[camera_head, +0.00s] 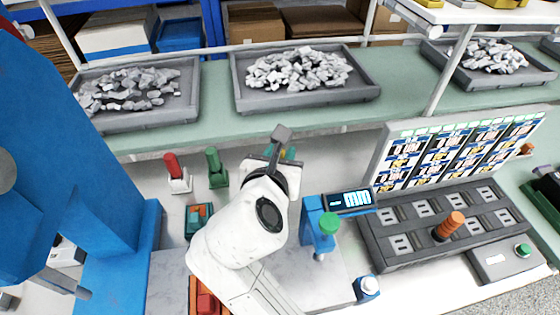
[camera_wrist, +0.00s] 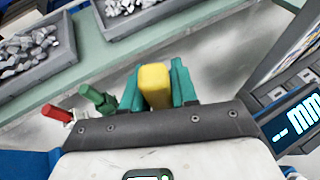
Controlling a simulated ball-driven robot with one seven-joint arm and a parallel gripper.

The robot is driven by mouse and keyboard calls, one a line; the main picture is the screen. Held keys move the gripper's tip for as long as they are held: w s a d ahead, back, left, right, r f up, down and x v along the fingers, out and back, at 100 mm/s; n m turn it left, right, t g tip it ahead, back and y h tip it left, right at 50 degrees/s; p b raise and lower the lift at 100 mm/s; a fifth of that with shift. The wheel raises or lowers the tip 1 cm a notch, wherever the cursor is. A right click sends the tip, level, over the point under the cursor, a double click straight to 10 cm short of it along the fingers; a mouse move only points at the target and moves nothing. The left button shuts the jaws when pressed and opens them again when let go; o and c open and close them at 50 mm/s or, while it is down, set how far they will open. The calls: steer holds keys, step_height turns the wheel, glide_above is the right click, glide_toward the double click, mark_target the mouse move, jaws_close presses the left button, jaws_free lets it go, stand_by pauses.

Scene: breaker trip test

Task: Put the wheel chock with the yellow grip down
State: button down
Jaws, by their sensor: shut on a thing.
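My gripper (camera_wrist: 157,84) is shut on the yellow grip (camera_wrist: 155,86) of the wheel chock, with a green finger on each side in the wrist view. The chock's body below the grip is hidden, so I cannot tell whether it touches the surface. In the head view my wrist covers the grip, and only a bit of teal finger (camera_head: 291,153) shows beyond it, near the shelf's front edge.
A red-handled piece (camera_head: 177,174) and a green-handled piece (camera_head: 216,168) stand left of my wrist. A blue gauge stand (camera_head: 318,225) with an mm display (camera_head: 350,199) and a dark slotted tray (camera_head: 405,258) are at the right. Bins of grey stones (camera_head: 240,104) line the shelf behind.

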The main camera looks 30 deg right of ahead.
steer(key=shift+f, duration=0.85)
steer(key=c, duration=0.9)
jaws_free()
steer(key=shift+f, duration=0.1)
steer(key=shift+s+a+r, duration=0.2)
steer(key=shift+r, duration=0.05)
steer(key=shift+f+b+v, duration=0.2)
steer(key=shift+b+v, duration=0.45)
steer(key=shift+v, duration=4.3)
